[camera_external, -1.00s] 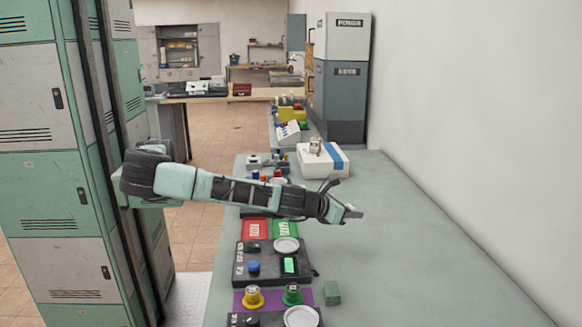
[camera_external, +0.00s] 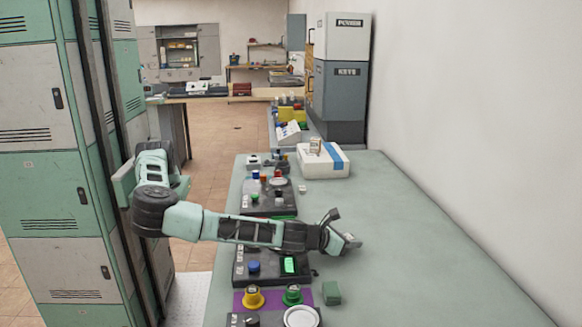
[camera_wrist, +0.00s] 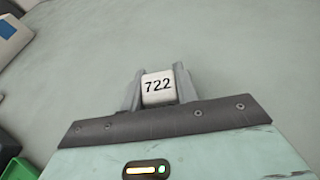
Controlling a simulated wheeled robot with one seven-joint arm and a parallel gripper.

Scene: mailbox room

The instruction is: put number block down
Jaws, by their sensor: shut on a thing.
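The number block (camera_wrist: 158,87) is a small white block marked "722" in the wrist view. My gripper (camera_wrist: 157,84) is shut on it, with one grey finger on each side of the block. Grey-green table surface (camera_wrist: 215,50) shows beyond the block. In the external view my gripper (camera_external: 345,243) is over the table (camera_external: 420,240), to the right of the row of button panels. The block is too small to make out there, and I cannot tell how high it is above the table.
A black panel (camera_external: 240,272) with a blue knob and a green button lies under my arm. A green cube (camera_external: 331,293) sits near the front. A white box with a blue stripe (camera_external: 322,162) stands farther back. The table's right side is clear.

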